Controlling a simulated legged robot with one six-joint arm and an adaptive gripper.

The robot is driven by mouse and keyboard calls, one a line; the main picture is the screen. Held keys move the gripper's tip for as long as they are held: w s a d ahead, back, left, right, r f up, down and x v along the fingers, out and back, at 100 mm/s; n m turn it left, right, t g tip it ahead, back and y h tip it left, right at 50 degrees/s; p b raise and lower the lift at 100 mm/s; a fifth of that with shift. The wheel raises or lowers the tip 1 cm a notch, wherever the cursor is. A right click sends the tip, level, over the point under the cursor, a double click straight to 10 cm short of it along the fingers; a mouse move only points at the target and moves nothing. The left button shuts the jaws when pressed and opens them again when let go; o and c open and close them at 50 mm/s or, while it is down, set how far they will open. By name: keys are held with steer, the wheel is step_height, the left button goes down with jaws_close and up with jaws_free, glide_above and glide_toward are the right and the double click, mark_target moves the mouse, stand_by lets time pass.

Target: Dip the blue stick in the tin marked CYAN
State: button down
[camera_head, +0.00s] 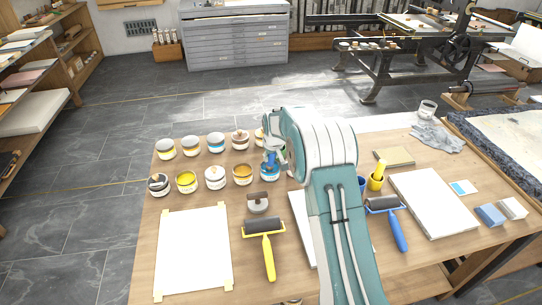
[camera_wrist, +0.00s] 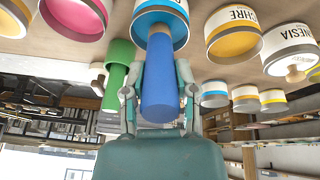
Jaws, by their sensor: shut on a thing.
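My gripper (camera_wrist: 158,80) is shut on the blue stick (camera_wrist: 160,105), with a finger on each side of it in the wrist view. The stick's narrower end reaches to the mouth of a tin with a blue band (camera_wrist: 178,12) and blue inside. I cannot tell how deep the tip goes, and the tin's name is not readable. My arm hides part of the area behind.
Other tins stand close by: a magenta one (camera_wrist: 75,14), one marked OCHRE (camera_wrist: 235,32) and one ending in NESIA (camera_wrist: 290,48). A green stick (camera_wrist: 116,75) shows left of the blue one. A yellow roller (camera_head: 266,245) and white sheet (camera_head: 193,250) lie in front.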

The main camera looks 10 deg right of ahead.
stand_by(0.5)
steer(key=shift+r, duration=3.5)
